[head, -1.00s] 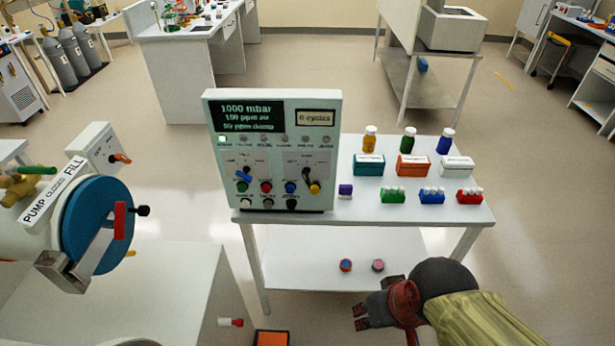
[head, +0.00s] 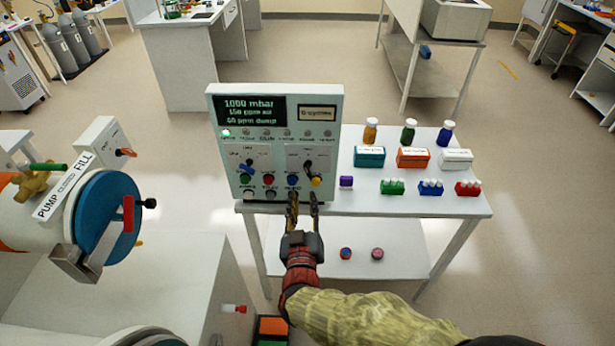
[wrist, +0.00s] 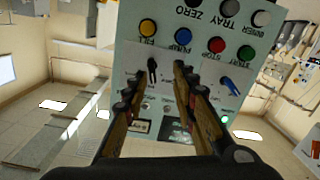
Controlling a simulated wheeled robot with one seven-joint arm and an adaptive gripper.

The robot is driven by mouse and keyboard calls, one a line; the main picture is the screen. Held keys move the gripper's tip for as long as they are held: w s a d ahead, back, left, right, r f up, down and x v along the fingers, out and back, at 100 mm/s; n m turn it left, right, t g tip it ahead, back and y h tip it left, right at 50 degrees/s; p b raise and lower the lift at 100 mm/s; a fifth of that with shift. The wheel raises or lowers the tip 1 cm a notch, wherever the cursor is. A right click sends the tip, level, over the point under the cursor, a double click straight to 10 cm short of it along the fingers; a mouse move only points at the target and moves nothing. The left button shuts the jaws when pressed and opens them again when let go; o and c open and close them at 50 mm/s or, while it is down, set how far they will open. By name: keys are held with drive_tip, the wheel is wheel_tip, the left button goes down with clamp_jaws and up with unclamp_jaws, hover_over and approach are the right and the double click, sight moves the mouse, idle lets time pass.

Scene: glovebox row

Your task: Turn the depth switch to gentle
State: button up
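The control panel (head: 222,150) stands upright on the white table. It carries two rotary switches: one with a blue handle (head: 245,171) on the left and one with a black handle (head: 308,166) on the right. Their labels are too small to read, so I cannot tell which is the depth switch. My gripper (head: 303,196) is open and empty, in front of the panel's lower right. In the wrist view the panel is upside down; the black handle (wrist: 152,70) shows between my fingertips (wrist: 158,72), and the blue handle (wrist: 231,84) is to their right.
Several push buttons sit near the switches, including a yellow one (head: 316,181) and a blue one (head: 292,181). Small boxes and bottles, such as a purple box (head: 346,182), stand right of the panel. A blue round door (head: 108,217) is at the left.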

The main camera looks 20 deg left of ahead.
sight(308, 173)
drive_tip(key=shift+t, duration=0.3)
drive_tip(key=x, duration=0.2)
drive_tip(key=r+b+x, duration=0.1)
drive_tip(key=x, duration=0.2)
drive_tip(key=d+b+x, duration=0.1)
drive_tip(key=x, duration=0.1)
drive_tip(key=shift+w+a+r, duration=0.15)
drive_tip(key=shift+w+r, duration=0.1)
drive_tip(key=shift+w, duration=0.25)
drive_tip(key=shift+c, duration=0.6)
clamp_jaws()
drive_tip(key=shift+h, duration=0.3)
